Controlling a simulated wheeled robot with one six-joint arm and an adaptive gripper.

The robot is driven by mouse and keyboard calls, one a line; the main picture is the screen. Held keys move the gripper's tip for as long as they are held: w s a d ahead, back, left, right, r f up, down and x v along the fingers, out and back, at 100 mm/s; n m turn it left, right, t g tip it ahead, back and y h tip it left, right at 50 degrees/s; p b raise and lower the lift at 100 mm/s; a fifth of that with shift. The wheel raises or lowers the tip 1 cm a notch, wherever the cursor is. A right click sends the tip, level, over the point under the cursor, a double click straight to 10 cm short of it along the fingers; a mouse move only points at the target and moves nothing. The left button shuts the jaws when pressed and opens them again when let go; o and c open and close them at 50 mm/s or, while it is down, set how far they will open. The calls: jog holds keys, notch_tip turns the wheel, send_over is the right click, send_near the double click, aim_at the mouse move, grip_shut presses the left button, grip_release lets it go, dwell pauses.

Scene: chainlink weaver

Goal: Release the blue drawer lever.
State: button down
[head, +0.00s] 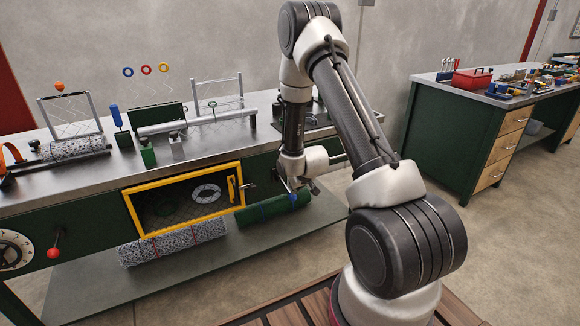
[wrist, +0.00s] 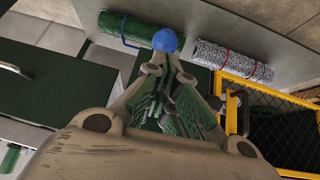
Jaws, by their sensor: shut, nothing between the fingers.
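A round blue knob (wrist: 165,41), which looks like the end of the blue drawer lever, shows in the wrist view just beyond my fingertips. A thin blue bar (wrist: 124,36) shows to its left, over a green roll. I cannot tell how the two join. My gripper (wrist: 163,64) is shut and empty, its tips close to the knob; whether they touch is unclear. In the head view my gripper (head: 312,187) hangs in front of the bench's green front, with a small blue spot (head: 292,198) beside it. The lever's base is hidden.
A yellow-framed mesh door (head: 190,202) with a latch is left of my gripper. A green roll (head: 262,209) and a grey mesh roll (head: 172,241) lie on the lower shelf. A blue-handled lever (head: 116,116) stands on the bench top. A second bench (head: 440,135) is at right.

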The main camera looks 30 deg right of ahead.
aim_at(294, 199)
jog(key=shift+s+f, duration=0.15)
jog(key=shift+f, duration=0.8)
jog(key=shift+s+f, duration=0.15)
jog(key=shift+f, duration=0.8)
jog(key=shift+w+f, duration=0.15)
jog(key=shift+f, duration=0.7)
jog(key=shift+w+f, duration=0.1)
jog(key=shift+f, duration=0.75)
